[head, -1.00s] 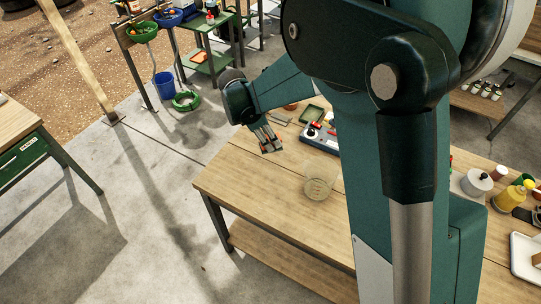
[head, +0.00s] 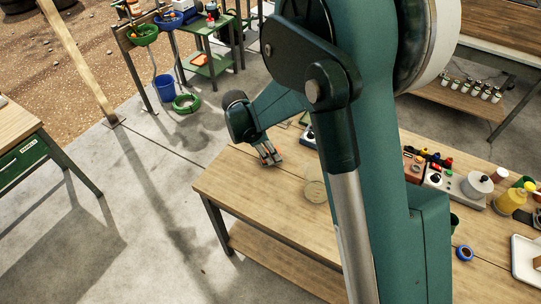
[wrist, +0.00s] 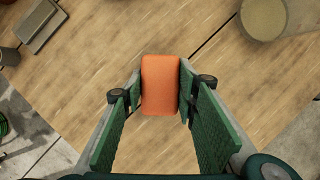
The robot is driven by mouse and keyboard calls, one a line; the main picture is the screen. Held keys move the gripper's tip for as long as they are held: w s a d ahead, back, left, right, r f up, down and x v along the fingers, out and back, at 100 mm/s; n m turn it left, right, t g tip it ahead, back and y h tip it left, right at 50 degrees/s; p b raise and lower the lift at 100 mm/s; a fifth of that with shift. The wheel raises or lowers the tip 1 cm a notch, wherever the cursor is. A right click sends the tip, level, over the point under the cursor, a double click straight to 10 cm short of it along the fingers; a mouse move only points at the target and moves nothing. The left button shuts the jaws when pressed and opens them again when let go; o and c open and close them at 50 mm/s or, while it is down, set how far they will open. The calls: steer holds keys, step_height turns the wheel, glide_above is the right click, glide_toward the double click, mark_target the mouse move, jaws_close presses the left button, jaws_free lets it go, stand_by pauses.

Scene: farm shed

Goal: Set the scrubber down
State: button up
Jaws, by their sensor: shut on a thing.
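The scrubber (wrist: 160,84) is an orange block with rounded corners in the wrist view. My gripper (wrist: 160,92) is shut on it, with one green finger pad on each side. In the head view my gripper (head: 269,155) points down over the left end of the wooden workbench (head: 240,190). The scrubber is too small there to make out clearly between the fingers. I cannot tell whether it touches the bench top.
A flat grey thing (wrist: 40,25) lies at the wrist view's upper left. Bare wood surrounds the gripper. Bottles and a white tray (head: 526,258) are at the bench's right end.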

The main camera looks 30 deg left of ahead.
steer(key=shift+f, duration=1.05)
steer(key=shift+f, duration=0.15)
steer(key=o, duration=0.9)
steer(key=shift+r, duration=0.2)
steer(key=v, duration=1.2)
steer(key=shift+d, duration=0.1)
